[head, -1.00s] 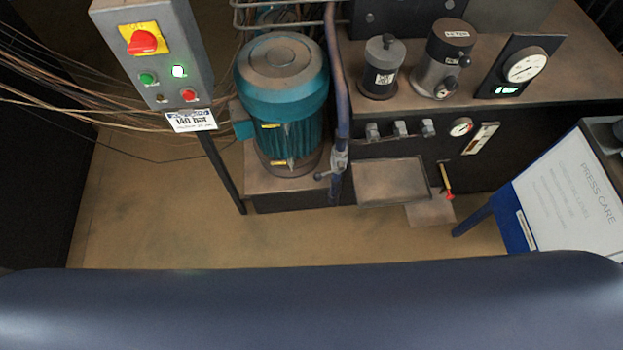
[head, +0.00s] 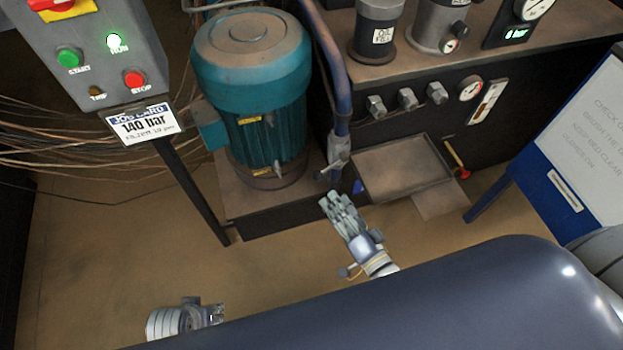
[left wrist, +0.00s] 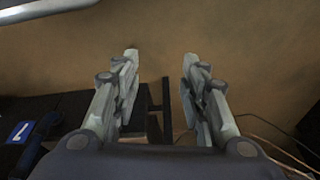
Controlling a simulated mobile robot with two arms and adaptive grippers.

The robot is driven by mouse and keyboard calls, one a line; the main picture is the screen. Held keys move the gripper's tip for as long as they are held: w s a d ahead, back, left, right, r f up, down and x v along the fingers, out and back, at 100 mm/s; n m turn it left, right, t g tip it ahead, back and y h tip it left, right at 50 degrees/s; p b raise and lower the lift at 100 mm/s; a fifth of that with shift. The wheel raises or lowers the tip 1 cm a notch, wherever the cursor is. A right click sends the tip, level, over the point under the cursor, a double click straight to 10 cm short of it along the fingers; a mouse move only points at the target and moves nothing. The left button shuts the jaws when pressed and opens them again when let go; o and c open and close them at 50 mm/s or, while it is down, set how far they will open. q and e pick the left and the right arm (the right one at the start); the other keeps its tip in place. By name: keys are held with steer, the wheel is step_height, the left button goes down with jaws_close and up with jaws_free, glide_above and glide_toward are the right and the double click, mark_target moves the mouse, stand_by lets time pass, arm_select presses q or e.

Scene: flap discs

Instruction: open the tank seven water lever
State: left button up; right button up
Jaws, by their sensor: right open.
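A blue tag marked 7 (left wrist: 20,132) is at the left edge of the left wrist view, with a blue bar (left wrist: 38,142) beside it, partly cut off. In the head view a small blue piece (head: 358,187) shows at the power unit's base, just beyond my right gripper (head: 337,205); I cannot tell whether it is the water lever. That gripper is open and empty, apart from the pipe valve. My left gripper (head: 217,314) is low at the front left over the floor. In the left wrist view it (left wrist: 158,85) is open, with nothing between its fingers.
A grey valve (head: 338,152) sits on the blue pipe beside the teal motor (head: 255,95). A yellow handle with a red end (head: 457,160) is right of the drip tray (head: 402,167). The control box (head: 95,60) stands left, a white board (head: 590,130) right.

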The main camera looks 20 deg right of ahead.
mark_target(320, 180)
arm_select(q)
steer(key=shift+w+r+b, duration=0.2)
steer(key=shift+r+b, duration=0.35)
steer(key=shift+r, duration=1.65)
arm_select(e)
steer(key=shift+x, duration=5.15)
steer(key=shift+c, duration=0.6)
jaws_close()
